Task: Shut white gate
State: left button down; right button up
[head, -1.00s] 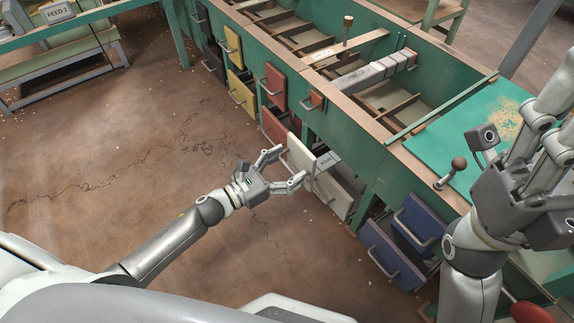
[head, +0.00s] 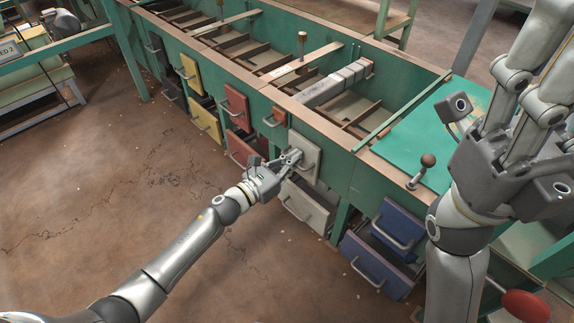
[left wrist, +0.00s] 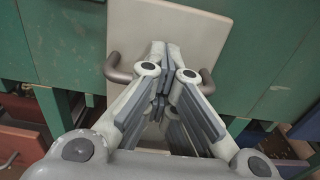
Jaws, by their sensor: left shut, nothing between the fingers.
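The upper white gate (head: 308,150) is a pale panel on the green hopper front in the head view. It fills the top of the left wrist view (left wrist: 165,28), where its grey handle (left wrist: 116,70) shows on both sides of my fingers. My left gripper (head: 295,156) is shut and empty, its fingertips at the gate's face by the handle; contact is unclear. I cannot tell if the gate sits fully flush. A lower white panel (head: 306,207) with a handle stands tilted outward below it. My right gripper (head: 500,135) is raised at the right, away from the gates; its fingers' state is unclear.
Red (head: 236,103), yellow (head: 206,120) and blue (head: 378,265) gates with handles line the same green front. A lever with a brown knob (head: 428,161) stands on the green top (head: 440,125). The floor to the left is clear.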

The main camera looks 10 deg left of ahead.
pick_arm(q)
jog(key=c, duration=2.2)
grip_release()
jog(key=shift+d+r, duration=0.15)
jog(key=o, duration=1.4)
jog(key=shift+d, duration=0.1)
jog(key=o, duration=0.6)
jog(key=shift+w, duration=0.1)
jog(key=shift+o, duration=0.3)
jog(key=shift+a, duration=0.2)
jog(key=shift+o, duration=0.7)
jog(key=v, duration=1.2)
